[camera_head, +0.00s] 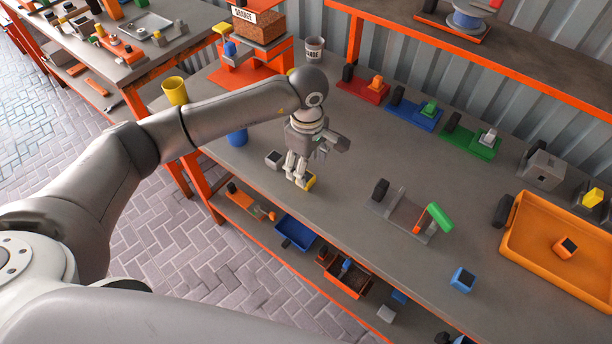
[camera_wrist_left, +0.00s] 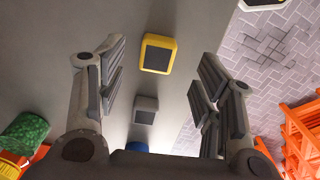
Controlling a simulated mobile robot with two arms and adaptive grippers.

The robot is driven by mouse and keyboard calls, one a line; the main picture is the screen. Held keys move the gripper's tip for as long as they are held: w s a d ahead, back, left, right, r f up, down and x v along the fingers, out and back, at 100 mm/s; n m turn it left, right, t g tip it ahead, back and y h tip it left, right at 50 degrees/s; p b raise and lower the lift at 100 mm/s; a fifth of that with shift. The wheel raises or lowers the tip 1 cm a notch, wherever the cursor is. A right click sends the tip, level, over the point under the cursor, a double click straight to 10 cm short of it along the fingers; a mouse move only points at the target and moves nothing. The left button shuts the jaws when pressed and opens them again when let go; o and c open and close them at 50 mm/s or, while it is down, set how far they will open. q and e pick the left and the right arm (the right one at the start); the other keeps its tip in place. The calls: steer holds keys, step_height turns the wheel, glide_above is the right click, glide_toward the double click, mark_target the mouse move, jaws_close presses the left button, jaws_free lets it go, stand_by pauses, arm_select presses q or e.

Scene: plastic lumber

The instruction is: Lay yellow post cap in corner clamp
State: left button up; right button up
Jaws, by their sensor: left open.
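The yellow post cap (camera_head: 311,182), a square block with a dark face, lies on the grey workbench near its front edge. In the left wrist view the yellow post cap (camera_wrist_left: 158,54) lies ahead between the spread fingers, apart from both. My left gripper (camera_head: 297,180) is open and empty, pointing down beside the cap and partly covering it in the head view. What looks like the corner clamp (camera_head: 408,214), a grey metal fixture with a raised green handle (camera_head: 440,216), stands to the right on the bench. My right gripper is out of view.
A grey cap (camera_head: 274,159) lies just left of my gripper. A blue cap (camera_head: 463,280) sits near the front edge, and an orange tray (camera_head: 515,235) holds an orange cap (camera_head: 565,248). Red, blue and green fixtures line the back. Bench between gripper and clamp is clear.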

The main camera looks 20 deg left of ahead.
arm_select(q)
steer(key=shift+a+f+p, duration=0.1)
steer(key=shift+f+p, duration=0.45)
steer(key=shift+f, duration=0.1)
step_height(320, 180, down, 3)
steer(key=shift+w+a+f+p, duration=0.1)
steer(key=shift+w+f+p, duration=0.1)
steer(key=shift+p, duration=0.5)
steer(key=shift+f, duration=0.35)
steer(key=shift+c, duration=0.4)
steer(key=c, duration=1)
